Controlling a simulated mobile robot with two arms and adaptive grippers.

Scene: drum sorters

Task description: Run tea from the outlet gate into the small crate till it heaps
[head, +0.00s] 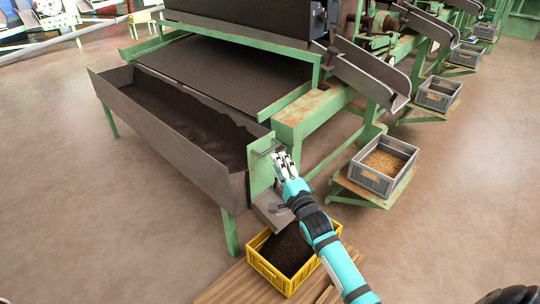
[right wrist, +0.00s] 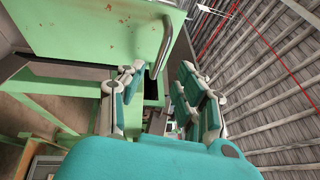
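The yellow small crate (head: 262,270) sits below the end of the long trough, holding dark tea (head: 287,250) that looks mounded in the middle. The metal spout (head: 274,211) juts out above it. The green outlet gate (head: 259,172) closes off the trough end; how far it is raised I cannot tell. Its bent metal handle shows in the right wrist view (right wrist: 164,47). My right gripper (head: 283,160) is beside the handle, fingers apart; in the right wrist view (right wrist: 160,88) the handle lies ahead between the fingers. Contact is unclear. My left gripper is out of view.
The long trough (head: 165,137) holds more dark tea, lower along its back side. Wooden boards (head: 235,285) lie under the yellow crate. A grey crate of brown tea (head: 371,180) stands on a shelf to the right. Open floor lies left and right.

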